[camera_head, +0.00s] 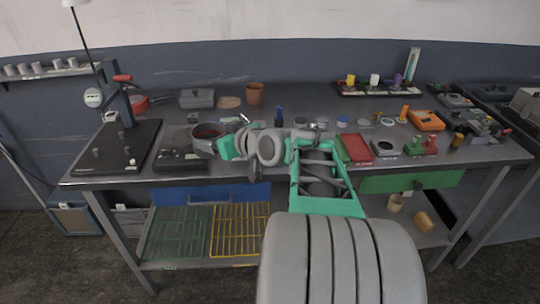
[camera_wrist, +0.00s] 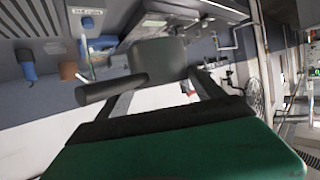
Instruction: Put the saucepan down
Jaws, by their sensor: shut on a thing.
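The saucepan (camera_head: 206,132) is a grey pan with a dark reddish inside. In the head view it is at the left end of my arm, over the front left part of the workbench (camera_head: 270,175). My gripper (camera_head: 223,145) reaches leftward to it and is shut on it. In the wrist view the saucepan (camera_wrist: 160,58) is a blurred grey rounded shape beyond the fingers, with a dark handle (camera_wrist: 112,89) pointing left. The exact grip and any gap between the pan's underside and the bench are hidden.
A black plate (camera_head: 115,147) with knobs lies at the bench's left end, with a dark flat device (camera_head: 181,160) right of it. A grey box (camera_head: 197,98) and a brown pot (camera_head: 254,94) stand behind. A red tray (camera_head: 356,148) and several small items crowd the right.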

